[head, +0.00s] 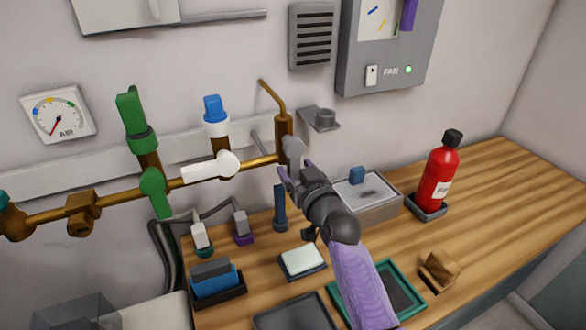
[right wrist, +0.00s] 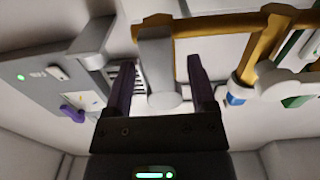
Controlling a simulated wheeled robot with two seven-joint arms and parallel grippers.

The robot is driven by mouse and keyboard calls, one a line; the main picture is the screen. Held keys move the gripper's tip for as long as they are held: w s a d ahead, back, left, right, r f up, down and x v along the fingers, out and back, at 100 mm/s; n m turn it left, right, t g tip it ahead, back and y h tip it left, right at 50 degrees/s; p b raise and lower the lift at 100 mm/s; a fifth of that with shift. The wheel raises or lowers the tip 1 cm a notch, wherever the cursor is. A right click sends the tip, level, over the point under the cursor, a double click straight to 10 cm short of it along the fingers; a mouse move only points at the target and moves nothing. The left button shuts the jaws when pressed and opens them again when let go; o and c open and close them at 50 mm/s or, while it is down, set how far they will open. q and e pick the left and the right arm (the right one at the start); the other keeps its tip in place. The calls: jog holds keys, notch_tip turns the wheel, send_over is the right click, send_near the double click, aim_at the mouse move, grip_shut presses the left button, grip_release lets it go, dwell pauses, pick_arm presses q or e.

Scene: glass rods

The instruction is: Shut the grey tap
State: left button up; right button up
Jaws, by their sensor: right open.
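The grey tap (head: 293,150) is at the right end of the brass pipe (head: 112,200), below a bent brass spout. In the right wrist view its grey lever (right wrist: 158,70) runs away from the pipe, across it rather than along it, and has a round end. My right gripper (head: 295,169) is at the tap with its purple fingers apart. In the right wrist view the open gripper (right wrist: 161,62) has one finger on each side of the lever, with gaps showing. The gripper hides part of the tap in the head view. My left gripper is not in view.
A white tap (head: 228,163) and a green tap (head: 153,185) sit farther left on the pipe. A grey bracket (head: 320,118) juts from the wall just right of the spout. Below are a blue-grey upright rod (head: 280,208), a grey tray (head: 385,210) and a red bottle (head: 437,178).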

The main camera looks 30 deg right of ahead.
jog(key=shift+w, duration=0.85)
grip_shut()
dwell(0.8)
